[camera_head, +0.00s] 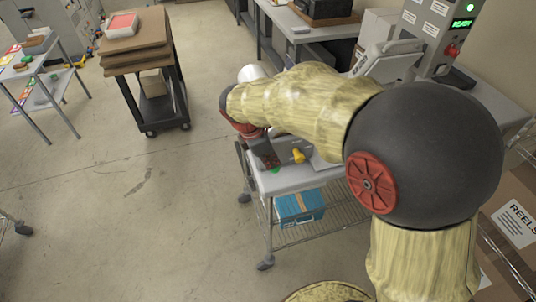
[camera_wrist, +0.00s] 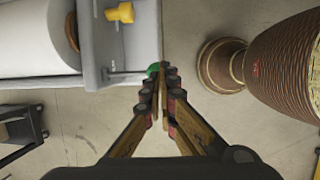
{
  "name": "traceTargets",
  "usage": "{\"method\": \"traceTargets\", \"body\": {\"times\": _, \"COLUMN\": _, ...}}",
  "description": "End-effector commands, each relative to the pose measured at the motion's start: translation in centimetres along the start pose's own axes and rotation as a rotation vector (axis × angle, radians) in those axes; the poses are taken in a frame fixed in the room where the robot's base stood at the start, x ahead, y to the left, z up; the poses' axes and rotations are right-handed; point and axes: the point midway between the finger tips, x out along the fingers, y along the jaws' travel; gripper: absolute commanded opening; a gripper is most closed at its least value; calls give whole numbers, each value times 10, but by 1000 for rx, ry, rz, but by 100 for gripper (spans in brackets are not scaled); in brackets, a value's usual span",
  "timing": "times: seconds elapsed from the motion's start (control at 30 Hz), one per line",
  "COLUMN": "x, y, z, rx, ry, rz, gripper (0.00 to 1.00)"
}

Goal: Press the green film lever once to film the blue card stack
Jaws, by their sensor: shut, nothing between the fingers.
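The green lever knob (camera_wrist: 153,69) sits at the end of a thin grey rod at the machine's edge in the wrist view. It shows as a small green spot (camera_head: 275,170) near the cart's front edge in the head view. My gripper (camera_wrist: 167,74) is shut and empty, its fingertips right beside the knob; I cannot tell whether they touch it. A yellow knob (camera_wrist: 120,13) stands on the same grey machine (camera_wrist: 103,40), and also shows in the head view (camera_head: 298,156). I cannot make out the blue card stack; my arm hides part of the machine.
A blue crate (camera_head: 300,206) rests on the cart's lower wire shelf. A large white roll (camera_wrist: 35,38) lies on the machine. A dark trolley with cardboard (camera_head: 137,42) stands at the back left. A control box with a green display (camera_head: 463,23) is at upper right.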

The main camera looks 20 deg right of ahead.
Motion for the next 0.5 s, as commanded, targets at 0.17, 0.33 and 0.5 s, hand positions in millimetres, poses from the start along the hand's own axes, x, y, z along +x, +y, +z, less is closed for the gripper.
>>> {"method": "traceTargets", "body": {"times": 0.17, "x": 5, "y": 0, "z": 0, "rx": 0, "ry": 0, "rz": -1, "gripper": 0}}
{"method": "traceTargets", "body": {"times": 0.33, "x": 5, "y": 0, "z": 0, "rx": 0, "ry": 0, "rz": -1, "gripper": 0}}
{"method": "traceTargets", "body": {"times": 0.5, "x": 7, "y": -1, "z": -1, "rx": 2, "ry": 0, "rz": 6, "gripper": 0}}
